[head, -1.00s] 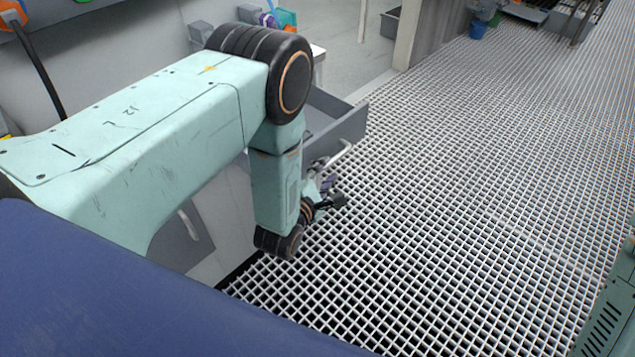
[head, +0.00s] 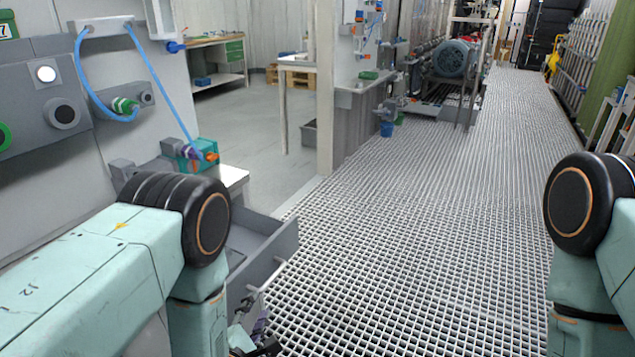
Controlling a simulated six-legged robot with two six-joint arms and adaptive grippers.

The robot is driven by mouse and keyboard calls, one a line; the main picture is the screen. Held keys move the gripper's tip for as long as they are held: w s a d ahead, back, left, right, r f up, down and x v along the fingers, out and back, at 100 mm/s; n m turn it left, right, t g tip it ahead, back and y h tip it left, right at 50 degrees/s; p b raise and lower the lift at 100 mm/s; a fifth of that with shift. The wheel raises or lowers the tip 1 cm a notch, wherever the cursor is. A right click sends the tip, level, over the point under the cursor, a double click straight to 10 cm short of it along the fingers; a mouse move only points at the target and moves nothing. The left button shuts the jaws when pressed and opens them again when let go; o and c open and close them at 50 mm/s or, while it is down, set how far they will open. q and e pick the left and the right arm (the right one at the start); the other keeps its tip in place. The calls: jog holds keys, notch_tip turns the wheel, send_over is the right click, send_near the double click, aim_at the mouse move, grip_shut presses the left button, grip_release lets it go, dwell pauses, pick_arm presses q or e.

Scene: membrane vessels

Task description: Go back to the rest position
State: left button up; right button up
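My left arm (head: 90,280) comes in from the left and bends down at its dark elbow joint. My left gripper (head: 262,346) shows only in part at the bottom edge, beside the front of an open grey drawer (head: 283,252) and its handle. Its fingers are small and cut off, so I cannot tell whether they are open or shut, or whether they touch the handle. My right arm (head: 580,290) hangs bent at the right edge. Its gripper is below the picture.
A grey wall panel (head: 40,105) with knobs and a blue hose (head: 160,75) stands at left. A white post (head: 324,90) rises behind the drawer. The grating floor (head: 420,230) between my arms is clear. A blue motor (head: 452,58) stands farther back.

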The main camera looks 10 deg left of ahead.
pick_arm(q)
jog(key=s+a+f+m+g, duration=0.2)
jog(key=s+f+m+g, duration=0.7)
jog(key=s+m, duration=0.45)
jog(key=s+a+r+m+g, duration=0.1)
jog(key=s+m+g, duration=0.5)
jog(key=s, duration=1.3)
jog(key=a+m, duration=0.1)
jog(key=m, duration=0.2)
jog(key=shift+s+r+g+y, duration=0.25)
jog(key=shift+r+g+y, duration=0.05)
jog(key=shift+r+y, duration=0.1)
jog(key=shift+m, duration=0.25)
